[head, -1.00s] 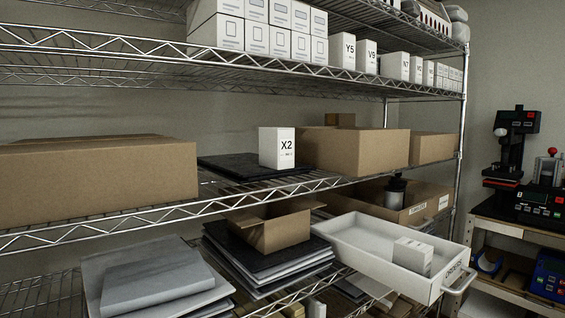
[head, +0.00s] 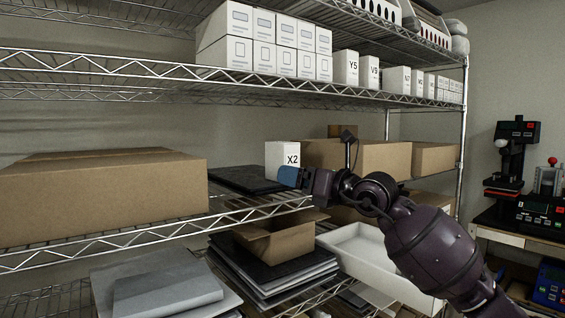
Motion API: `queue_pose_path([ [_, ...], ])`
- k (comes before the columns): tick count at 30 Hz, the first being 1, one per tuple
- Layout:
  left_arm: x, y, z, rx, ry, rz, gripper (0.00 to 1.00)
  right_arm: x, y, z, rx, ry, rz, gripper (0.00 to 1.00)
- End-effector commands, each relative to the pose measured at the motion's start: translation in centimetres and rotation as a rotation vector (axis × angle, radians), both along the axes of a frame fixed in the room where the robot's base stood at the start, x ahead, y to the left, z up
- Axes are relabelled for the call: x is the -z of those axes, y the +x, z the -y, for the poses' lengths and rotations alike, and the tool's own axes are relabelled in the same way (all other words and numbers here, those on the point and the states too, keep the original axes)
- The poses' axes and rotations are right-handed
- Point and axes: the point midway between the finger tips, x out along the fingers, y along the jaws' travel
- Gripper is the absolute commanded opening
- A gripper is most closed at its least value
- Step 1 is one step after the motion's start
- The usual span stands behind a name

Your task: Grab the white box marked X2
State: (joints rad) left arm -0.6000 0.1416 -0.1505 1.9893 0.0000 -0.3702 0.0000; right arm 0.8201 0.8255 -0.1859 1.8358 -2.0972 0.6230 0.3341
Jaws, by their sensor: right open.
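The white box marked X2 (head: 281,152) stands upright on a flat black stack (head: 238,181) on the middle shelf. My right gripper (head: 284,176) is in front of the lower part of the box and covers it from view. Its blue fingertips point left, towards the shelf. The jaws are open; whether they touch the box cannot be told. My left gripper is not in view.
A large brown carton (head: 100,193) is left of the box, and another carton (head: 385,158) is right of it. White boxes (head: 262,42) line the shelf above. Below are an open small carton (head: 275,240) and a white tray (head: 365,245).

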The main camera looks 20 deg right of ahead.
Motion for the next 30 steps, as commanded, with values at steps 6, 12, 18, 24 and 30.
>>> queue_pose_path([
  [6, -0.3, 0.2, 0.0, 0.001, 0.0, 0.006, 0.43, -2.6, 1.6, 3.3, 0.214, -0.185, 0.028, 0.85],
  [12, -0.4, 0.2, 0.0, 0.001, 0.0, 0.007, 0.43, -3.5, 2.4, 4.5, 0.294, -0.233, 0.034, 0.85],
  [18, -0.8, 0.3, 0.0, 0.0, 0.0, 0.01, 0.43, -3.5, 4.9, 3.6, 0.297, -0.235, 0.035, 0.85],
  [24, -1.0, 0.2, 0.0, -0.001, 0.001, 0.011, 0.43, -3.4, 6.9, 2.9, 0.296, -0.234, 0.035, 0.85],
  [30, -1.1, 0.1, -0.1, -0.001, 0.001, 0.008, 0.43, -3.2, 7.7, 2.5, 0.295, -0.234, 0.035, 0.85],
])
